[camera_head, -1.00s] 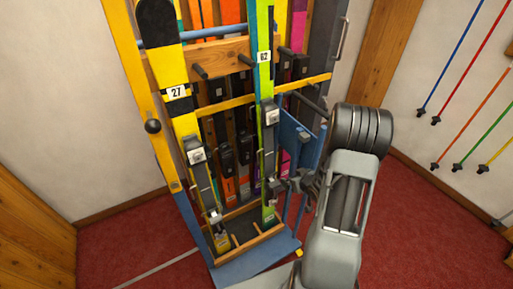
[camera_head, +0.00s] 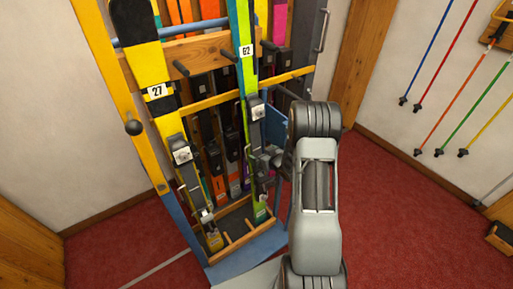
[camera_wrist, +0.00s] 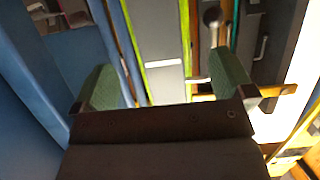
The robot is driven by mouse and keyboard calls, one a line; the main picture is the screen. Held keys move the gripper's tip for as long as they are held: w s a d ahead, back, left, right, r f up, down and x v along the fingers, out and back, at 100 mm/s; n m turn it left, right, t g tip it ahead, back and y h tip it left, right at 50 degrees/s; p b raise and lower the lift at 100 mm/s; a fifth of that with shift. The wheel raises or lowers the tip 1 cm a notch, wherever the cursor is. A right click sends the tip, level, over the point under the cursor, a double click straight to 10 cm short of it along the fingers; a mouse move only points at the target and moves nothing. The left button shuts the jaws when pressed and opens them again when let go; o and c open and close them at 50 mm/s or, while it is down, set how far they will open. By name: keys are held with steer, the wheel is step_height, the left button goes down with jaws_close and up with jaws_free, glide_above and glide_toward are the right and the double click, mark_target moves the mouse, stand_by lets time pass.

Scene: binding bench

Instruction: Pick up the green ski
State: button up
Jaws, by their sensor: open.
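The green ski (camera_head: 244,75) stands upright in the rack, with lime edges, a blue-grey face, a number tag and a binding (camera_head: 257,106) halfway down. Its lower end rests in the rack's bottom tray. In the wrist view the lime-edged ski (camera_wrist: 163,57) runs up the picture, in the gap between my fingertips. My gripper (camera_wrist: 166,85) is open, with a green-padded finger on either side of that gap and nothing gripped. In the head view my gripper (camera_head: 276,164) is beside the ski's lower part, partly hidden by my arm. I cannot tell whether it touches.
A yellow ski (camera_head: 150,75) tagged 27 stands to the left. Several other skis stand behind the wooden rack rail (camera_head: 190,58). Dark pegs (camera_head: 181,68) stick out from the rail. Ski poles (camera_head: 455,95) hang on the right wall. Red carpet (camera_head: 400,220) is clear at right.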

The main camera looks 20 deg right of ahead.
mark_target(257, 150)
steer(key=shift+r+x, duration=0.2)
steer(key=shift+x, duration=2.4)
steer(key=shift+w, duration=0.1)
steer(key=shift+c, duration=0.2)
steer(key=c, duration=1.8)
steer(key=shift+w+r, duration=0.1)
steer(key=shift+r, duration=0.1)
